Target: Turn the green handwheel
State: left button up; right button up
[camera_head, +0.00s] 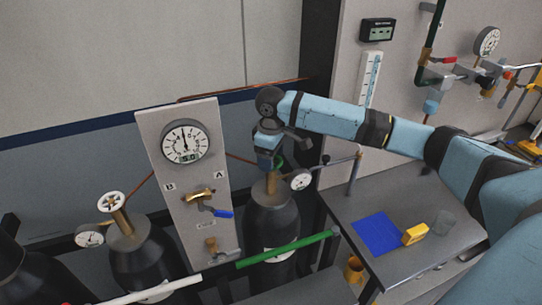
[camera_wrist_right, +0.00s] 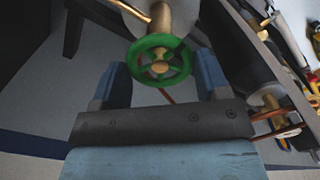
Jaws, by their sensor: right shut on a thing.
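The green handwheel (camera_wrist_right: 160,67) sits on a brass valve stem, facing the right wrist camera. In the head view only a bit of its green rim (camera_head: 280,162) shows, on top of the dark gas cylinder (camera_head: 272,222) right of the gauge panel; my gripper hides the rest. My right gripper (camera_head: 270,160) is over the wheel from above. In the right wrist view its two blue fingers (camera_wrist_right: 160,76) stand on either side of the rim, shut on the wheel. My left gripper is not in view.
The gauge panel (camera_head: 150,135) with a blue-handled valve stands close left of my right gripper. A small gauge (camera_head: 300,180) is just right of the cylinder valve. A second cylinder (camera_head: 140,258) with a white handwheel stands left. A green bar (camera_head: 285,249) crosses in front.

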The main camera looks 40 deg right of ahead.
dwell(0.5)
jog(key=o, duration=0.9)
notch_tip(320, 180, up, 14)
jog(key=shift+f+b, duration=0.1)
jog(key=shift+b, duration=1.05)
